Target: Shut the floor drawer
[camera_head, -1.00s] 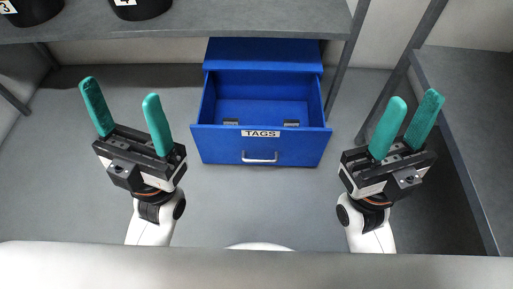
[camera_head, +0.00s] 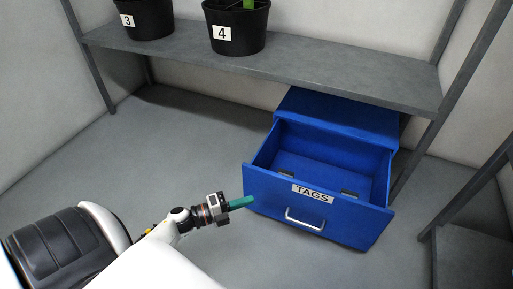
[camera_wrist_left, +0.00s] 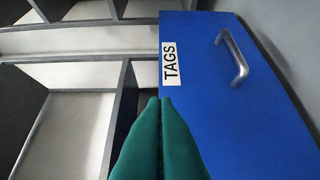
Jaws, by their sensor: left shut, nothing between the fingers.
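The blue floor drawer (camera_head: 318,211) stands open under the shelf, with a white TAGS label (camera_head: 312,194) and a silver handle (camera_head: 305,220) on its front. Two small grey pieces show inside it. My left gripper (camera_head: 250,201) is shut and empty, its green fingers pointing at the left end of the drawer front. In the left wrist view the fingertips (camera_wrist_left: 160,101) reach the edge of the front (camera_wrist_left: 240,120), below the label; whether they touch it I cannot tell. My right gripper is out of view.
A grey shelf (camera_head: 300,68) runs above the drawer and carries black pots numbered 3 (camera_head: 146,18) and 4 (camera_head: 236,28). A shelf leg (camera_head: 425,150) stands right of the drawer. A dark bench (camera_head: 470,240) is at the far right. The floor (camera_head: 150,150) at left is clear.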

